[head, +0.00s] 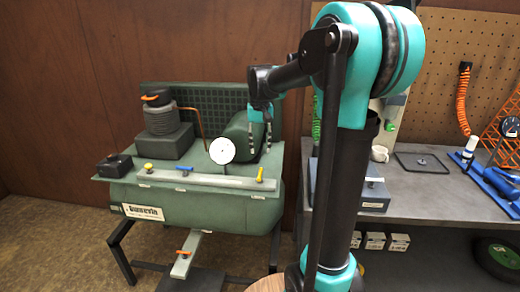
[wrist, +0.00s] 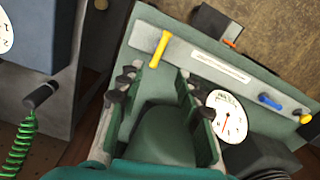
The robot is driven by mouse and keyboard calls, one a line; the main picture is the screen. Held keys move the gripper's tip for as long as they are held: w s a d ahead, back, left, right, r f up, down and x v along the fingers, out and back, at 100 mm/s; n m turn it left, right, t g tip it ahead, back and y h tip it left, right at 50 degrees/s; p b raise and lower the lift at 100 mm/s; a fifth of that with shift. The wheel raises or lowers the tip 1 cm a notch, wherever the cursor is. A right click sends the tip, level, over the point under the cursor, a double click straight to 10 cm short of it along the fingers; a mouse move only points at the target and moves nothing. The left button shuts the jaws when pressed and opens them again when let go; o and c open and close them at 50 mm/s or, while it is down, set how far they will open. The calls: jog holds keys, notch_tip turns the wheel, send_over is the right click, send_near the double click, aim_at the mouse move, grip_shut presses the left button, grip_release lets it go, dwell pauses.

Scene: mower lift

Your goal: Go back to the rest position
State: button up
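My gripper (head: 259,150) hangs at the right part of the green machine (head: 190,205), in front of its rounded green tank (head: 238,128). In the wrist view its two fingers (wrist: 158,78) are spread wide apart, with dark pads at the tips. A rounded green surface (wrist: 165,135) shows between and below the fingers. I see nothing clasped; whether a finger touches the green surface, I cannot tell. My arm reaches over from the right in the head view and hides part of the bench.
A white dial gauge (head: 222,151) stands close left of the gripper. A grey bar (head: 200,181) carries yellow and blue levers. A grey workbench (head: 430,195) with tools lies right. A green coiled hose (wrist: 20,145) hangs nearby.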

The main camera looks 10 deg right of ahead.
jog(key=s+d+f+t, duration=0.2)
jog(key=s+f, duration=0.7)
jog(key=s, duration=0.2)
jog(key=s+d+f+n+t, duration=0.1)
jog(key=s+d+f+t, duration=0.1)
jog(key=s+f, duration=0.7)
jog(key=shift+s, duration=1.1)
jog(key=shift+f, duration=0.1)
